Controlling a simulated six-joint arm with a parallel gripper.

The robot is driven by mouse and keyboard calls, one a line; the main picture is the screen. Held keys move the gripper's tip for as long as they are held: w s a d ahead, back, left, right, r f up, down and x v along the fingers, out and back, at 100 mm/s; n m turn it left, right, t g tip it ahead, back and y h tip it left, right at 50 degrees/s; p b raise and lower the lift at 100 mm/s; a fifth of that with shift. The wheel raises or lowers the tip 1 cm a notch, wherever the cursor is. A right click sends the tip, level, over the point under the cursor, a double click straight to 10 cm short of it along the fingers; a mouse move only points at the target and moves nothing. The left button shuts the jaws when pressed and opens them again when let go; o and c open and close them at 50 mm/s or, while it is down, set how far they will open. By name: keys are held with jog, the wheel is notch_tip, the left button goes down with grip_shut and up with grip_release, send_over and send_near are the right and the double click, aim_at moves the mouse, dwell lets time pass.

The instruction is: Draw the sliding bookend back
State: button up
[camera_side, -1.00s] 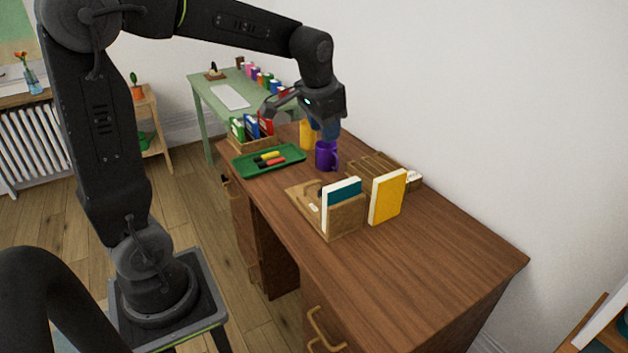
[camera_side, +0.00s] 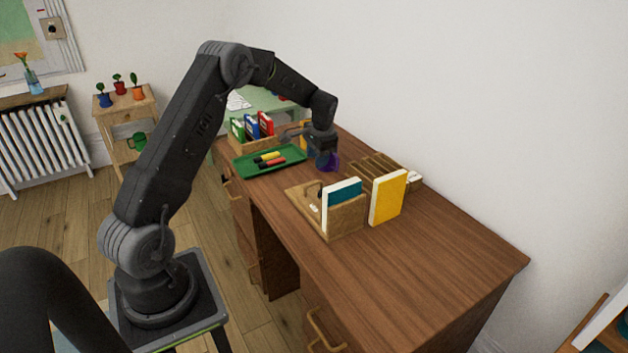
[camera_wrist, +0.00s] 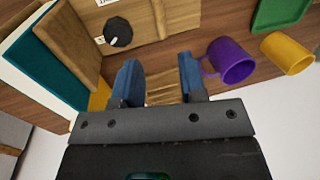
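In the side view, a wooden bookend unit (camera_side: 303,202) stands on the desk, with an upright wooden panel (camera_side: 347,218) and a teal book (camera_side: 342,190) at its near end. The wrist view shows its flat base (camera_wrist: 150,22), with a dark round knob (camera_wrist: 118,32), and an upright wooden panel (camera_wrist: 75,42) beside the teal book (camera_wrist: 58,60). Which part slides, I cannot tell. My gripper (camera_wrist: 159,75) is open and empty, its blue fingers apart. In the side view my gripper (camera_side: 325,158) hangs in front of the purple mug, beyond the bookend unit.
The purple mug (camera_wrist: 234,62) and a yellow mug (camera_wrist: 288,54) stand near my fingers. A slatted wooden rack (camera_side: 378,165) and an upright yellow book (camera_side: 388,198) stand at the wall side. A green tray (camera_side: 245,165) holds markers. The desk's near end is clear.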

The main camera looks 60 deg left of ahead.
aim_at(314, 184)
jog(key=f, duration=0.3)
jog(key=a+f, duration=0.1)
jog(key=f, duration=0.5)
jog(key=shift+a+f, duration=0.2)
jog(key=shift+a, duration=0.2)
grip_shut()
